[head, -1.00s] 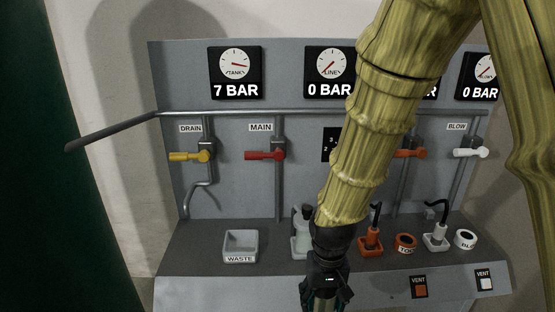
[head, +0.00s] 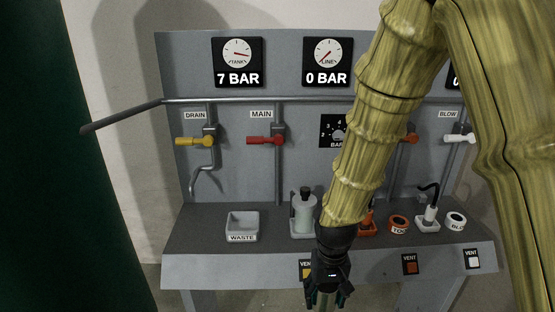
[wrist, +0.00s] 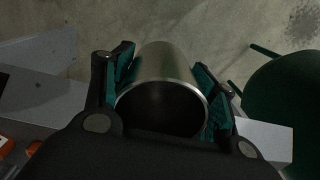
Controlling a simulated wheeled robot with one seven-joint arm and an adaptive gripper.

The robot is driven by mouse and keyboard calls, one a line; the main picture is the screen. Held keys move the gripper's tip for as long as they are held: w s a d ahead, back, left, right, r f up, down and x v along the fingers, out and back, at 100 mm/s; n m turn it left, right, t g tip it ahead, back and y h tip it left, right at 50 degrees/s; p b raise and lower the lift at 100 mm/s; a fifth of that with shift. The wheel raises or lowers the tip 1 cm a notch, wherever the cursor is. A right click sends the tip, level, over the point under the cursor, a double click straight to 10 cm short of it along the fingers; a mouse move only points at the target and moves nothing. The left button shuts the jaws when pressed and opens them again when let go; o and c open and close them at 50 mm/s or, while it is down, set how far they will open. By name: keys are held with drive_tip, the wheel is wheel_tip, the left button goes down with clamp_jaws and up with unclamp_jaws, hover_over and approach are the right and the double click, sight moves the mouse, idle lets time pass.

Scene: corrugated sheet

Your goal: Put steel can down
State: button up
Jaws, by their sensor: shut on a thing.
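The steel can (wrist: 165,66) is a shiny metal cylinder, seen in the wrist view with its dark open mouth toward the camera. My gripper (wrist: 163,82) is shut on it, with a teal-padded finger on each side. In the head view my gripper (head: 326,296) points down in front of the grey bench's front edge, at the bottom of the picture. The can is mostly hidden there behind the fingers. In the wrist view, concrete floor shows beyond the can.
The grey bench (head: 270,272) carries a waste tray (head: 242,238), a pale bottle (head: 304,216), an orange ring (head: 398,224) and a white ring (head: 456,221). Valves and gauges are on the panel behind. A dark green object (wrist: 285,90) stands at the right in the wrist view.

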drive_tip(key=w+d+f, duration=0.2)
drive_tip(key=d+f, duration=0.1)
drive_tip(key=f, duration=0.3)
drive_tip(key=w+d+f, duration=0.2)
drive_tip(key=d+f, duration=0.1)
drive_tip(key=f, duration=0.3)
drive_tip(key=shift+w, duration=0.25)
drive_tip(key=shift+d, duration=0.1)
